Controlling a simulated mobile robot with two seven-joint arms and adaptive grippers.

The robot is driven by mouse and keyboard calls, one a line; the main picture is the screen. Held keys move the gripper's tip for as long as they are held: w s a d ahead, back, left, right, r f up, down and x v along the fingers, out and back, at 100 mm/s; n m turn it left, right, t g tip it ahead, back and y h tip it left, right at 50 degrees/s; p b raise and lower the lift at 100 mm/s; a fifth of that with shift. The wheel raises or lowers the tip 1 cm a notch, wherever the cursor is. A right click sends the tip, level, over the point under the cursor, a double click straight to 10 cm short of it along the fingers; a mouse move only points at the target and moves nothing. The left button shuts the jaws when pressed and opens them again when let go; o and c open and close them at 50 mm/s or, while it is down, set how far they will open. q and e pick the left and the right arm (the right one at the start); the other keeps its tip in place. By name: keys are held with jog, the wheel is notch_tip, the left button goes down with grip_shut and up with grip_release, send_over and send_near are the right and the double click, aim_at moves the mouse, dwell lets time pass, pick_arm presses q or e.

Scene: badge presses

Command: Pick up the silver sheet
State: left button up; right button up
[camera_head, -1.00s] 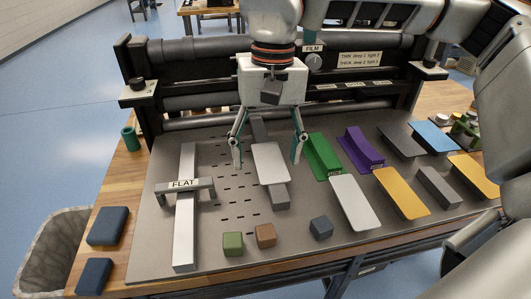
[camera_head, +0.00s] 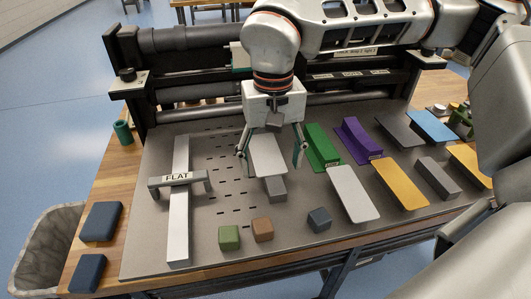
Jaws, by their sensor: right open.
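A pale silver sheet (camera_head: 268,158) lies at the middle of the grey press bed, its near end over a grey block (camera_head: 275,190). My right gripper (camera_head: 268,162) is open above this sheet, one finger off each long side. I cannot tell whether the fingers touch it, and the gripper body hides its far end. A second pale silver sheet (camera_head: 353,193) lies to the right, in front of a green block (camera_head: 323,146). My left gripper is not in view.
Small green (camera_head: 229,237), brown (camera_head: 262,229) and blue-grey (camera_head: 319,219) blocks lie in front. A purple block (camera_head: 358,141) and yellow sheets (camera_head: 401,185) lie right. Dark press rollers stand behind.

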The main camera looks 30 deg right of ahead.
jog(key=shift+f, duration=0.2)
dwell(0.6)
jog(key=c, duration=1.3)
jog(key=shift+c, duration=0.2)
jog(key=shift+r, duration=0.15)
